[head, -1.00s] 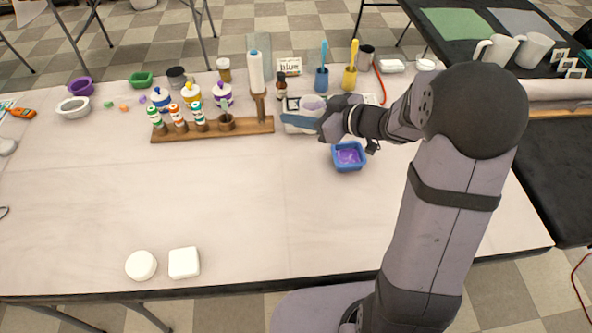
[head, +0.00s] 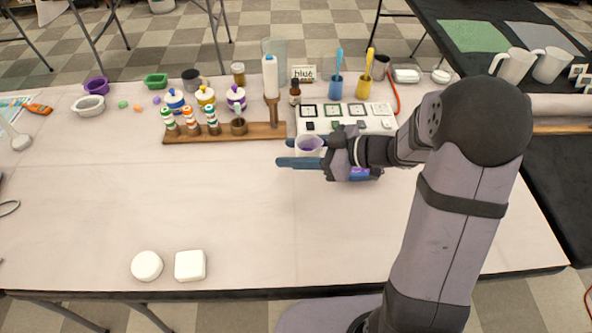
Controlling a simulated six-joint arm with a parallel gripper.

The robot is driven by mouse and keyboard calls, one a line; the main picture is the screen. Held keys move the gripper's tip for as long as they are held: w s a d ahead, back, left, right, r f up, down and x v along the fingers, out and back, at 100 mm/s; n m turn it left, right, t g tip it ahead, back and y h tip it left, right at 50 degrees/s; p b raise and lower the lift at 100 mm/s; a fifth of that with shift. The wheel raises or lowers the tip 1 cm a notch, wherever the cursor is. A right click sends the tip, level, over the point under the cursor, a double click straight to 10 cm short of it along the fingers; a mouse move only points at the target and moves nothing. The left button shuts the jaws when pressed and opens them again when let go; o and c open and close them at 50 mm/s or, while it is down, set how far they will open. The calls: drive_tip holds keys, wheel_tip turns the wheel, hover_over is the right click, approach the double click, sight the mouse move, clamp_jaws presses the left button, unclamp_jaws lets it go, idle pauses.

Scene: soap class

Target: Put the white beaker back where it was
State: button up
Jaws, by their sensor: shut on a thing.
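The white beaker (head: 309,143) shows purple inside and stands between the blue fingers of my gripper (head: 299,155). My gripper is shut on it, just in front of a white board with dark-framed squares (head: 293,123). The fingers and wrist hide the beaker's lower part, so I cannot tell whether it touches the table. A blue dish with purple in it (head: 366,173) is mostly hidden behind my gripper, to the right.
A wooden rack (head: 255,132) with several small bottles stands left of the board. Blue (head: 336,88) and yellow (head: 363,88) cups stand behind the board. A round (head: 147,265) and a square (head: 190,265) white piece lie at the front left. The middle-left table is clear.

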sight(294, 176)
drive_tip(key=shift+f, duration=1.1)
drive_tip(key=shift+f, duration=0.1)
drive_tip(key=shift+f+b, duration=0.5)
drive_tip(key=shift+f, duration=1.25)
drive_tip(key=shift+f, duration=0.1)
drive_tip(key=o, duration=1.1)
drive_tip(key=shift+f, duration=0.1)
drive_tip(key=shift+o, duration=0.2)
